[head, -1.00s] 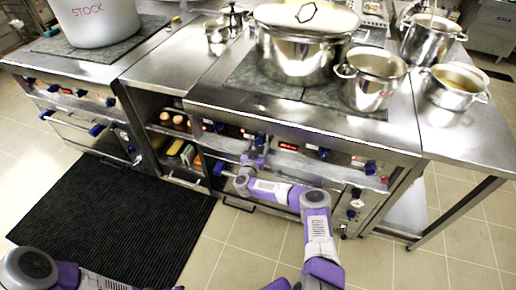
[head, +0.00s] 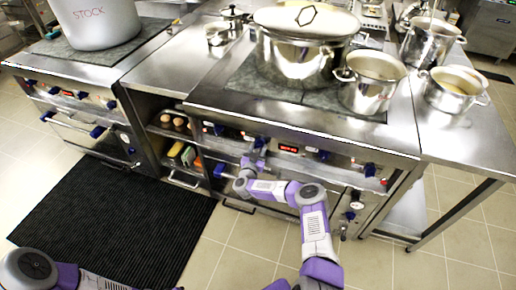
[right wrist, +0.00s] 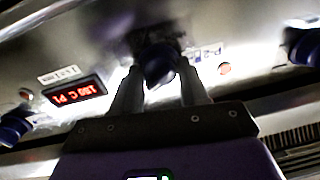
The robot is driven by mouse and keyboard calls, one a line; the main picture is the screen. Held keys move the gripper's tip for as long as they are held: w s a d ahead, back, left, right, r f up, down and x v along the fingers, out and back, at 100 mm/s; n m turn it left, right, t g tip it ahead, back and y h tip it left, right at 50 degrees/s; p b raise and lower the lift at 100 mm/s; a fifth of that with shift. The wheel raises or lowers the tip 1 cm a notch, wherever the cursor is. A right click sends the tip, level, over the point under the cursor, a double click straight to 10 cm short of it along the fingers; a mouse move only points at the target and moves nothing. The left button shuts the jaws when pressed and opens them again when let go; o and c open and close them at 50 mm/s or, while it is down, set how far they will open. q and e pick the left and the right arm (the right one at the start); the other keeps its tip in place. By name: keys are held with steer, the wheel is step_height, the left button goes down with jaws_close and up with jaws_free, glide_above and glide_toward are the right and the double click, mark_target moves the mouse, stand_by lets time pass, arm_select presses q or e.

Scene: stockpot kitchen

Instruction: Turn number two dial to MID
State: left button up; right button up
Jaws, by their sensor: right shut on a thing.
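A dark blue dial (right wrist: 160,65) sits on the stove's front panel in the right wrist view. My right gripper (right wrist: 157,72) is shut on it, one finger on each side. In the head view my right gripper (head: 255,153) reaches the front panel at the second dial from the left, and its fingertips are small there. The dial's pointer and its markings are too dark and blurred to read. My left gripper is out of view; only part of my left arm shows at the lower left.
A lit red display (right wrist: 75,92) is left of the held dial. Other blue dials (head: 324,154) line the panel, with a handle bar below. A large lidded pot (head: 296,55) and a smaller pot (head: 371,82) stand on the stovetop. A black mat (head: 110,220) lies on the floor.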

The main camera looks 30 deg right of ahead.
steer(key=shift+r+m, duration=0.1)
steer(key=shift+m, duration=1)
steer(key=shift+f+m, duration=0.2)
steer(key=shift+m, duration=0.7)
steer(key=m+b, duration=0.2)
steer(key=m, duration=0.2)
steer(key=shift+f+m+h, duration=0.15)
steer(key=shift+m+h, duration=0.15)
steer(key=shift+m, duration=0.1)
steer(key=m+b, duration=0.2)
steer(key=m, duration=0.3)
steer(key=m+b, duration=0.1)
steer(key=m, duration=0.1)
steer(key=shift+m+h, duration=0.3)
steer(key=shift+m, duration=0.1)
steer(key=shift+a+m+g, duration=0.15)
steer(key=shift+m+g, duration=0.25)
steer(key=shift+m, duration=2.1)
